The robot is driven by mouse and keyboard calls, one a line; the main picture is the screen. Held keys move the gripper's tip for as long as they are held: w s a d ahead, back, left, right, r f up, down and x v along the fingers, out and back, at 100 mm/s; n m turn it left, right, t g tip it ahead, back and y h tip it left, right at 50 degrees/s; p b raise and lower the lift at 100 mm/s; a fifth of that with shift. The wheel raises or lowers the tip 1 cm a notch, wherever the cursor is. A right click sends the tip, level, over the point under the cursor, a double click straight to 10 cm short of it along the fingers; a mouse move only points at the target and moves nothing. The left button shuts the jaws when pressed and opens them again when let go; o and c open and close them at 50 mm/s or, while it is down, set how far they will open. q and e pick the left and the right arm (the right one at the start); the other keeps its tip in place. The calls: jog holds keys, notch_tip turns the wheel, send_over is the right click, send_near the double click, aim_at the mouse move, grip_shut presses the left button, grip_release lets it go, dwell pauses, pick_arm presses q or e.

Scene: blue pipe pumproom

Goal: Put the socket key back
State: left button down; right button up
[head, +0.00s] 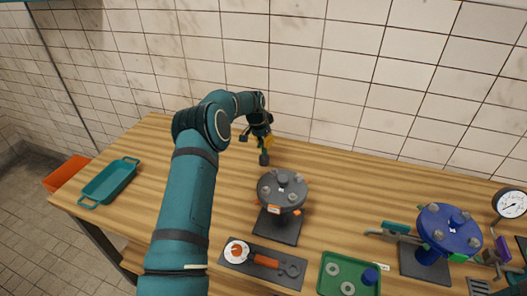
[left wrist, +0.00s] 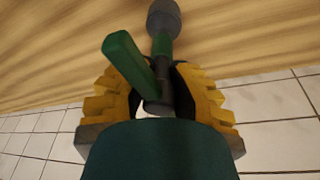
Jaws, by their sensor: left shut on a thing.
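The socket key (left wrist: 131,66) has a green handle and a dark shaft with a round grey socket at its far end. My left gripper (left wrist: 158,88) is shut on it, with a yellow finger on each side. In the head view my left gripper (head: 260,137) is above the back of the wooden table, near the tiled wall. There the key's grey socket (head: 264,159) points down below the fingers. I cannot tell whether it touches the table. My right gripper is not in view.
A grey flanged valve (head: 283,190) stands in front of my left gripper, and a blue one (head: 448,232) stands at right. A dark tool mat (head: 228,263), a green tray (head: 328,284) and a teal tray (head: 108,183) lie on the table (head: 335,190). The back middle is clear.

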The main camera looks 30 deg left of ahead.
aim_at(264, 154)
pick_arm(q)
jog(key=shift+f, duration=1.9)
jog(key=shift+f, duration=0.2)
jog(key=c, duration=1)
grip_release()
jog(key=shift+o, duration=0.2)
jog(key=shift+s, duration=0.1)
jog(key=shift+a+r, duration=0.1)
jog(key=shift+r, duration=0.4)
jog(key=v, duration=1.1)
jog(key=shift+r, duration=0.15)
